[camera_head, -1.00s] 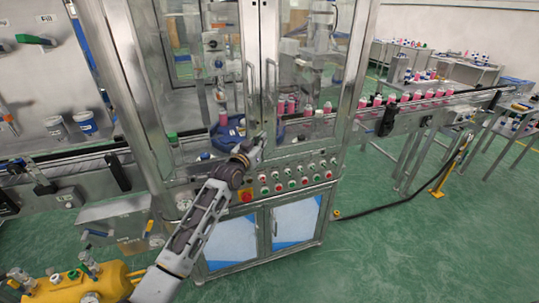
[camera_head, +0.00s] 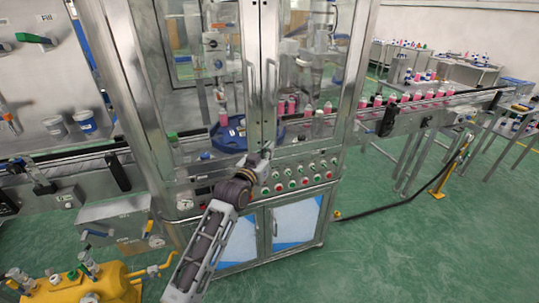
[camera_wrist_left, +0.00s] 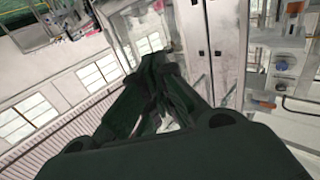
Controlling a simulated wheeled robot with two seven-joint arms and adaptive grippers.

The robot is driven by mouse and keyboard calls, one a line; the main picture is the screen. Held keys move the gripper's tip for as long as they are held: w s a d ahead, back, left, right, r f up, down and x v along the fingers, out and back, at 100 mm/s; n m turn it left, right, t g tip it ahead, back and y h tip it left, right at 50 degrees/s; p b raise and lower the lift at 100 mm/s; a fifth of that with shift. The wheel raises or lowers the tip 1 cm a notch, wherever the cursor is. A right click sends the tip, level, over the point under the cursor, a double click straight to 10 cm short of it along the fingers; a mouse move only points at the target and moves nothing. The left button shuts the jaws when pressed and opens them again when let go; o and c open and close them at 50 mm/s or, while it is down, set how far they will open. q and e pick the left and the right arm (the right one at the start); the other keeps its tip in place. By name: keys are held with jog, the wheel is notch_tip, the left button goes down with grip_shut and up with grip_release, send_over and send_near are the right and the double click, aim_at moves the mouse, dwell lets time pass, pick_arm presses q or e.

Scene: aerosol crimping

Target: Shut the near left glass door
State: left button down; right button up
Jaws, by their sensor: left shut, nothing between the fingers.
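The near left glass door (camera_head: 203,100) is the left of two framed glass doors on the front of the metal cabinet, with a vertical bar handle (camera_head: 250,88). Its right edge stands beside the right door (camera_head: 310,75), and I see no clear gap between them; I cannot tell whether it is fully flush. My left gripper (camera_head: 267,149) is shut and empty, low in front of where the doors meet. In the left wrist view the dark fingers (camera_wrist_left: 158,65) point up toward pale vertical door frames (camera_wrist_left: 195,45). I cannot tell whether the fingertips touch the door. My right gripper is out of view.
A panel of coloured buttons (camera_head: 298,175) lies just below the doors. A conveyor (camera_head: 425,105) with pink bottles runs out to the right. A yellow machine (camera_head: 85,285) stands at lower left. Green floor (camera_head: 420,250) at right is mostly clear, with a black cable.

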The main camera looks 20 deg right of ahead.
pick_arm(q)
jog(key=shift+s, duration=0.6)
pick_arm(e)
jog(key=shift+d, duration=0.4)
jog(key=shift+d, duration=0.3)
pick_arm(q)
jog(key=shift+r, duration=0.15)
